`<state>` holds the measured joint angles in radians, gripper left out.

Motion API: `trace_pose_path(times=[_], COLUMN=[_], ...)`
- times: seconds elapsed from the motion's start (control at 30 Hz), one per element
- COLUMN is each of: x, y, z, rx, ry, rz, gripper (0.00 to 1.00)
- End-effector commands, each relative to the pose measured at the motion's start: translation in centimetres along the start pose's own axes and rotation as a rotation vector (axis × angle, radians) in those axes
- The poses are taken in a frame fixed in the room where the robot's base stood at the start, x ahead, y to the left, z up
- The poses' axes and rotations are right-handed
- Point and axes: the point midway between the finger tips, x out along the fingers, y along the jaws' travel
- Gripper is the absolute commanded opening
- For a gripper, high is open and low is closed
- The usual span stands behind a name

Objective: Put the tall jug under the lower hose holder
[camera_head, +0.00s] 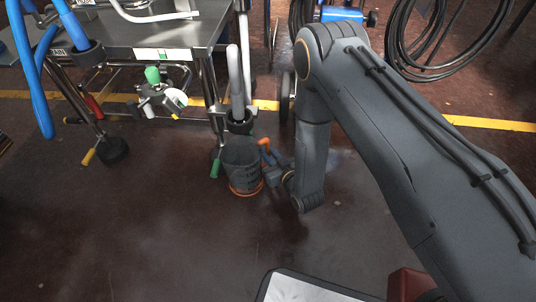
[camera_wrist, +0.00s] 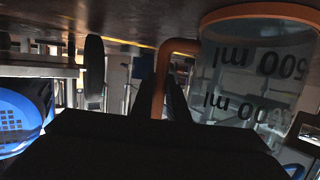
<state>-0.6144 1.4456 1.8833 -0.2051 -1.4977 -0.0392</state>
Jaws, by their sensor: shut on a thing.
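The tall jug (camera_head: 242,172) is clear grey with an orange ring at its base and an orange handle (camera_head: 266,150). It looks upright, at or close to the floor; I cannot tell if it touches. In the wrist view the jug (camera_wrist: 250,85) fills the right side upside down, with "500 ml" marks. My gripper (camera_head: 278,175) is to the jug's right, its dark fingers (camera_wrist: 172,95) shut on the handle. The lower hose holder (camera_head: 240,125), a black ring with a grey hose (camera_head: 235,80) in it, appears directly above the jug and hides part of its top.
A steel table (camera_head: 150,32) on casters stands at the upper left, with another black holder (camera_head: 86,50) carrying blue hoses. A caster with a green lever (camera_head: 215,166) is close left of the jug. Coiled black hoses (camera_head: 425,40) hang at the upper right. The floor in front is clear.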

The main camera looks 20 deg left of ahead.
Motion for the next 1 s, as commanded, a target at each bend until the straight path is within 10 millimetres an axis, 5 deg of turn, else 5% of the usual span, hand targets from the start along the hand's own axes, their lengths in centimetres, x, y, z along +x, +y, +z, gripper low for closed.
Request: trace_pose_path(times=[0.27,0.3,0.4,0.73,1.0], x=[0.0,0.0,0.0,-0.2,-4.5], y=[0.0,0.0,0.0,0.0,0.0], z=[0.1,0.0,0.0,-0.2,-0.3], rx=[0.000,0.000,0.000,0.000,0.002], ry=[0.001,0.001,0.001,0.000,-0.003], rz=[0.000,0.000,0.000,0.000,0.002], gripper=[0.00,0.21,0.33,0.33,0.33])
